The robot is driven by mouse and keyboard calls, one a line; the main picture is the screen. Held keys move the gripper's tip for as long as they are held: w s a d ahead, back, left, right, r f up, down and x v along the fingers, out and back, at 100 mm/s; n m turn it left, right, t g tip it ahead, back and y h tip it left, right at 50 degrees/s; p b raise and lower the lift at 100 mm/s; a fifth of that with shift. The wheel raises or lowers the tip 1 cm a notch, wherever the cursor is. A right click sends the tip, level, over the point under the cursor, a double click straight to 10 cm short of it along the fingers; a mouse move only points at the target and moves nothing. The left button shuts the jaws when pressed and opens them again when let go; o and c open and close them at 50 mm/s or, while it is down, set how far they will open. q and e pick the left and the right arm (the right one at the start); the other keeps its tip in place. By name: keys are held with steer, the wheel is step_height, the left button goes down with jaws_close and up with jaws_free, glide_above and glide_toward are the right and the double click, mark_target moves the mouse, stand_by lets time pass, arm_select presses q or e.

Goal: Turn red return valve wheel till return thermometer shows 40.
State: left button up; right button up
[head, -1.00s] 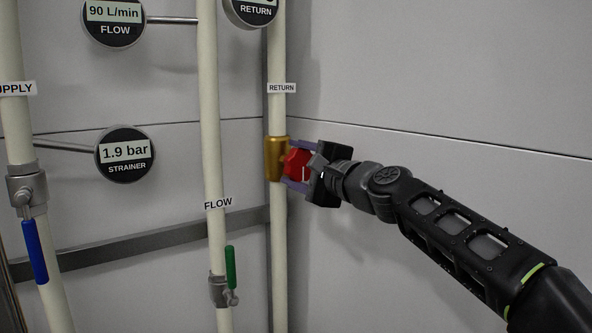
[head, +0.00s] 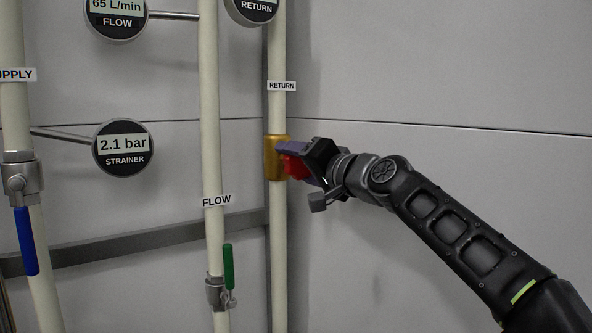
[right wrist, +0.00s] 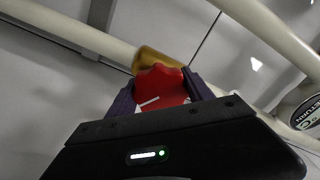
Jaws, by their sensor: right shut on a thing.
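The red return valve wheel (head: 294,166) sits on a brass valve body (head: 273,158) on the return pipe. My right gripper (head: 297,163) is shut on the wheel, its purple fingers on either side of it. In the right wrist view the red wheel (right wrist: 160,89) with a white mark lies between the two fingers (right wrist: 160,98), in front of the brass body. The return thermometer (head: 254,8) is cut off at the top edge, so its reading is hidden. My left gripper is not in view.
The flow gauge (head: 116,14) reads 65 L/min and the strainer gauge (head: 123,149) reads 2.1 bar. A blue lever (head: 26,241) hangs on the supply pipe, a green lever (head: 228,266) on the flow pipe. The wall to the right is clear.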

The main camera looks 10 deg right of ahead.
mark_target(303, 165)
steer(key=n+b, duration=0.1)
steer(key=n, duration=0.3)
steer(key=shift+f+n+b, duration=0.2)
steer(key=shift+n+b, duration=0.15)
steer(key=shift+n, duration=0.05)
steer(key=o, duration=1.4)
steer(key=shift+r, duration=0.1)
steer(key=shift+c, duration=0.2)
steer(key=shift+s+d+b, duration=0.3)
steer(key=shift+s+b, duration=0.05)
steer(key=shift+s, duration=0.2)
steer(key=b+v, duration=0.2)
steer(key=v, duration=0.4)
steer(key=shift+s, duration=0.25)
